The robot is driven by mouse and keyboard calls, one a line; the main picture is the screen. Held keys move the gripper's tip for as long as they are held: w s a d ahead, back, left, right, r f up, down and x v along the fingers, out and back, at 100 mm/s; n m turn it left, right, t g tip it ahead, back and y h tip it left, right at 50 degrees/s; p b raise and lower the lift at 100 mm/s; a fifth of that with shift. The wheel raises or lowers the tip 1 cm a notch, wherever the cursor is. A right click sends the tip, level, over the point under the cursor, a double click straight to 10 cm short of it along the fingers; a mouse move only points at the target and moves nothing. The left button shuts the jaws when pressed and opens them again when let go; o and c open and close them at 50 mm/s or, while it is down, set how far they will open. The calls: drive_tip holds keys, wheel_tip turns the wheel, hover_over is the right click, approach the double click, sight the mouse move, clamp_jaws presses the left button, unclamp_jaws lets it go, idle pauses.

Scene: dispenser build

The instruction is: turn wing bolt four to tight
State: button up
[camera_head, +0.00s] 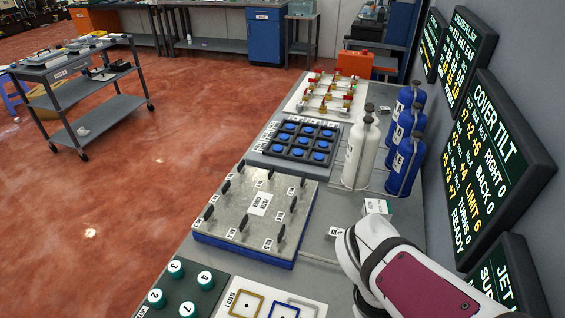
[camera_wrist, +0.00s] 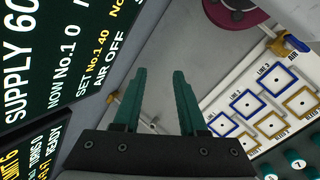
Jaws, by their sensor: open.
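A grey metal cover plate (camera_head: 240,206) lies on a blue base (camera_head: 240,250) on the bench in the head view. Several dark wing bolts stand upright around its edges, with small labels beside them. The labels are too small for me to tell which is number four. My gripper (camera_wrist: 159,82) shows in the wrist view with two green fingers apart and nothing between them. The gripper is not visible in the head view, where my white arm reaches in at the lower right. No wing bolt or cover plate shows in the wrist view.
A cover tilt screen (camera_head: 497,165) hangs on the right wall, showing RIGHT 0, BACK 0, LIMIT 6, READY. White (camera_head: 361,150) and blue bottles (camera_head: 404,155) stand behind the plate. Green knobs (camera_head: 205,279) and a white panel with coloured squares (camera_wrist: 262,108) lie in front of it.

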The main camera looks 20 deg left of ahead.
drive_tip(key=w+a+n+t+h, duration=0.35)
drive_tip(key=w+a+n, duration=0.25)
drive_tip(key=w+n, duration=0.25)
drive_tip(key=n+t+y, duration=0.8)
drive_tip(key=n+t, duration=0.3)
drive_tip(key=n, duration=1.1)
approach(243, 221)
drive_tip(key=shift+g, duration=0.25)
drive_tip(key=x, duration=1)
drive_tip(key=shift+w+r, duration=0.15)
drive_tip(key=shift+w, duration=0.1)
clamp_jaws()
